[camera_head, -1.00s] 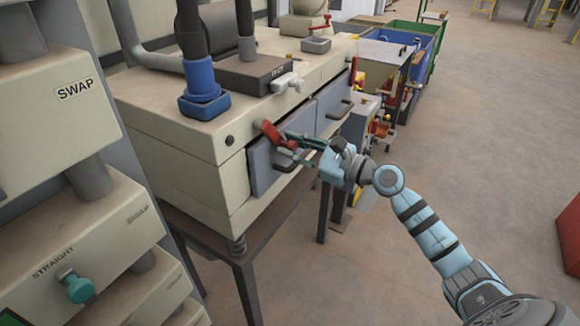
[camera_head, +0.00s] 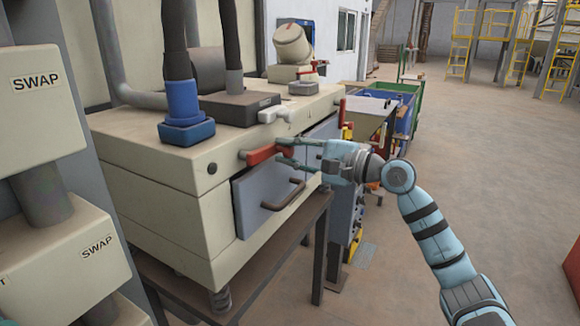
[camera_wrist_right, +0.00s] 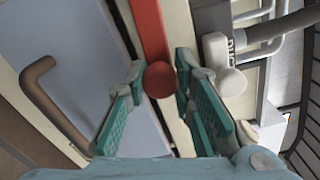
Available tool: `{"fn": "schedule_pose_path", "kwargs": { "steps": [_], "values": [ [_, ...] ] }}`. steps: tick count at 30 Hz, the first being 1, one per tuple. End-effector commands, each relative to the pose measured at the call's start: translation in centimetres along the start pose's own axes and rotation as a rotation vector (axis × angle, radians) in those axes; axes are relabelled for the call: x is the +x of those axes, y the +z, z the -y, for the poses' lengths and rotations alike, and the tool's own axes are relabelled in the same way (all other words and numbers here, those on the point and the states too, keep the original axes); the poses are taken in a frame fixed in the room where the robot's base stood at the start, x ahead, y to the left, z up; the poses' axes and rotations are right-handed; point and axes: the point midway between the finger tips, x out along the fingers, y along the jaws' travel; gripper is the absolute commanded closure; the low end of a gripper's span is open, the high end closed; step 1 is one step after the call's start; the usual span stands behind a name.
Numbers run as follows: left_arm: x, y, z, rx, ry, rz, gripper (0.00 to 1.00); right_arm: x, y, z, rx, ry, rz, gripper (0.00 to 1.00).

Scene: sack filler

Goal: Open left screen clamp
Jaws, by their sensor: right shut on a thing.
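The left screen clamp's red handle (camera_head: 262,154) is on the front edge of the beige screen box (camera_head: 130,158), above the left grey door panel (camera_head: 250,202). The handle lies about level and sticks out towards my right gripper. My right gripper (camera_head: 287,152) is shut on its end. In the right wrist view, the red handle (camera_wrist_right: 152,35) runs down to a round end between the teal fingers of my right gripper (camera_wrist_right: 160,82). My left gripper is not in view.
A white latch (camera_head: 273,115) sits on the box top near the clamp. Another red handle (camera_head: 342,112) stands upright further right. The door panel has a brown pull handle (camera_head: 284,195). Open floor (camera_head: 490,150) lies to the right; a SWAP-labelled unit (camera_head: 40,110) stands at left.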

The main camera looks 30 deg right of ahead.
Motion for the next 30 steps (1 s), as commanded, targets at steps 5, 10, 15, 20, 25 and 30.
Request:
{"fn": "schedule_pose_path", "kwargs": {
  "steps": [5,10,15,20,25,30],
  "values": [
    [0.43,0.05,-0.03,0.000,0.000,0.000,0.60,-0.01,0.09,0.59,-0.067,-0.004,-0.001,1.00],
    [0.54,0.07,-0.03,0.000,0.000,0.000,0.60,-0.01,0.17,0.85,-0.099,-0.004,-0.001,1.00],
    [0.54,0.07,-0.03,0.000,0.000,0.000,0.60,-0.02,0.21,1.00,-0.109,-0.006,-0.001,1.00],
    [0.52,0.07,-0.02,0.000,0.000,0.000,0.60,-0.03,0.23,1.07,-0.110,-0.007,-0.002,1.00],
    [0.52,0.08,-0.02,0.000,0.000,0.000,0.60,-0.03,0.24,1.10,-0.109,-0.008,-0.002,0.66],
    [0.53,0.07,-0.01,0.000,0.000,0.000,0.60,-0.02,0.24,0.98,-0.108,-0.005,-0.001,0.56]
  ]
}}
